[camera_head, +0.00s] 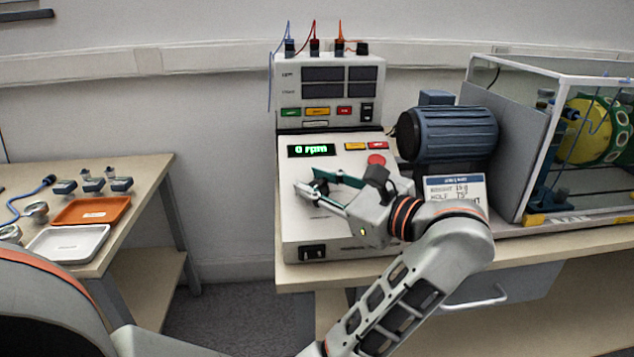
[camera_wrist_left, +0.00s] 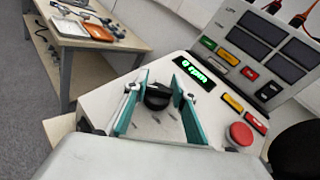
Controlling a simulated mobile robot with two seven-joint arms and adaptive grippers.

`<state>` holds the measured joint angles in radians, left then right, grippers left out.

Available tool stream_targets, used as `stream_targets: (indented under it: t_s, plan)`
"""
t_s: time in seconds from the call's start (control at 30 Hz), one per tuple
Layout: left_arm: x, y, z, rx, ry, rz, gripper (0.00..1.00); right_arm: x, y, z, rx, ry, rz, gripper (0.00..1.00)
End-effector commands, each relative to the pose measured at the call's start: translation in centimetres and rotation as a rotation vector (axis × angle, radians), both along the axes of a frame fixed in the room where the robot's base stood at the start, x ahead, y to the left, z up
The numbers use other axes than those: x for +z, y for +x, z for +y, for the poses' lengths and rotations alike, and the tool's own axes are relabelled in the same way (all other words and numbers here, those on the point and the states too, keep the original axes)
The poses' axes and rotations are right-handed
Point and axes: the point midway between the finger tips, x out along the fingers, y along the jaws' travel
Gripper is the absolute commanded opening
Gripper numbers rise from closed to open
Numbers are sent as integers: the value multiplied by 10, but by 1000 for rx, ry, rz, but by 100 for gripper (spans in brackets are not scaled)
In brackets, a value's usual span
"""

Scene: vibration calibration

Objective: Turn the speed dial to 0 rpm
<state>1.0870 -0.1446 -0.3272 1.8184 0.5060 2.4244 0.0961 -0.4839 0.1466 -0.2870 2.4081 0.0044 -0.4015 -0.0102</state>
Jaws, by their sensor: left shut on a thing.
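The control box (camera_head: 296,226) stands on the bench, and its green display (camera_head: 311,150) reads 0 rpm. The black speed dial (camera_wrist_left: 157,97) is on its sloped top panel below the display. My left gripper (camera_head: 308,181) reaches over the panel from the right, with its fingers on either side of the dial. In the left wrist view, the teal-padded fingers of the gripper (camera_wrist_left: 155,86) are shut on the dial. In the head view the dial (camera_head: 320,188) is partly hidden by the fingers. My right gripper is not in view.
A red stop button (camera_head: 376,160) is close beside my gripper. A blue motor (camera_head: 455,133) and a clear-walled enclosure (camera_head: 550,65) stand to the right. A side table at left holds an orange tray (camera_head: 92,211) and a white tray (camera_head: 70,243).

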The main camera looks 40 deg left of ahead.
Motion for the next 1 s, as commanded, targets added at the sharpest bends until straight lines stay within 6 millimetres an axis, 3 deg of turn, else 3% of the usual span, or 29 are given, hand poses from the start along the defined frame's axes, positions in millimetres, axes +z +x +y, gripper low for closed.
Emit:
stream_targets:
  t_s: [0.6,0.63,0.7,1.0]
  plan:
    - [-2,0,0,47,-18,-17,4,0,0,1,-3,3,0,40]
    - [-2,0,0,47,-18,-17,31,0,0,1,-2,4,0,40]
    - [-2,0,0,47,-18,-17,43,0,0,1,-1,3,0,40]
    - [0,0,0,47,-16,-17,43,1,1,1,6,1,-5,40]
